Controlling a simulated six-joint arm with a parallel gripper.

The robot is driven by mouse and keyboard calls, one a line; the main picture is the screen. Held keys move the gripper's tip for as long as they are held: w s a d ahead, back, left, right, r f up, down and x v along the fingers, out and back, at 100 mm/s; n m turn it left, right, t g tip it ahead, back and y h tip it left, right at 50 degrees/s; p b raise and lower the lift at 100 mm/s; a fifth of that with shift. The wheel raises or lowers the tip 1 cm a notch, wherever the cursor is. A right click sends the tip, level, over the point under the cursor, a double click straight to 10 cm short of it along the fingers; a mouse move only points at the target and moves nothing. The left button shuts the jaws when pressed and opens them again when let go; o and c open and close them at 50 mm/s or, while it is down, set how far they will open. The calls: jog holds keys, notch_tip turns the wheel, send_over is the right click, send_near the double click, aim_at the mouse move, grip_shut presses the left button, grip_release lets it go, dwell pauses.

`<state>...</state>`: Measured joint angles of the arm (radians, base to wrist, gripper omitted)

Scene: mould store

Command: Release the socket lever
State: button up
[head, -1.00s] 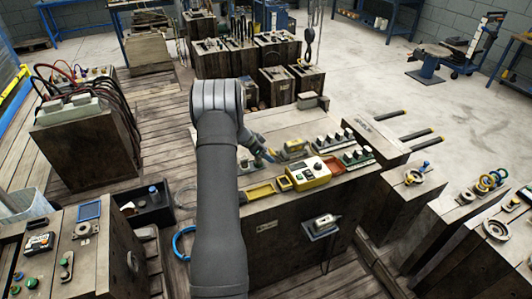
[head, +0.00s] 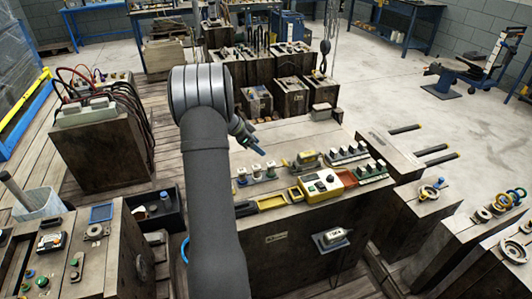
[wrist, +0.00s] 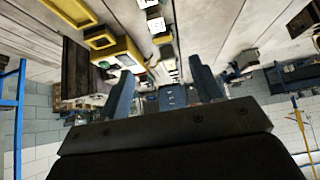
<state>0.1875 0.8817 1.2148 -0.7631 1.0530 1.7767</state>
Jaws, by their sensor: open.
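My gripper (head: 256,146) is in the air above the far left part of the wooden bench block (head: 290,225), open and empty. In the wrist view its two blue fingers stand wide apart (wrist: 162,82) with nothing between them. A short row of small socket fittings (head: 256,173) stands on the block below and in front of the gripper, apart from it. A second bank of white-and-dark socket fittings (head: 347,153) stands further right. I cannot tell which fitting carries the socket lever; the parts are too small.
A yellow control box (head: 320,186), a yellow tray (head: 271,202) and a yellow tool (head: 304,160) share the block top. A grey device (head: 331,237) sits on a front bracket. More wooden blocks stand behind and to the right.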

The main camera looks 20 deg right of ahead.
jog(key=shift+v, duration=1.3)
jog(key=shift+d+f, duration=0.1)
jog(key=x, duration=1.7)
jog(key=shift+f, duration=0.1)
jog(key=v, duration=1.7)
jog(key=x, duration=1.6)
jog(key=shift+d+f, duration=0.15)
jog(key=shift+d, duration=0.1)
jog(key=d+r, duration=0.1)
jog(key=d, duration=0.1)
jog(key=d+r, duration=0.1)
jog(key=d, duration=0.1)
jog(key=shift+r, duration=0.15)
jog(key=shift+d+r+y, duration=0.25)
jog(key=shift+d+y, duration=0.85)
jog(key=shift+y, duration=0.5)
jog(key=v, duration=0.8)
jog(key=shift+a+r, duration=0.25)
jog(key=shift+a, duration=0.05)
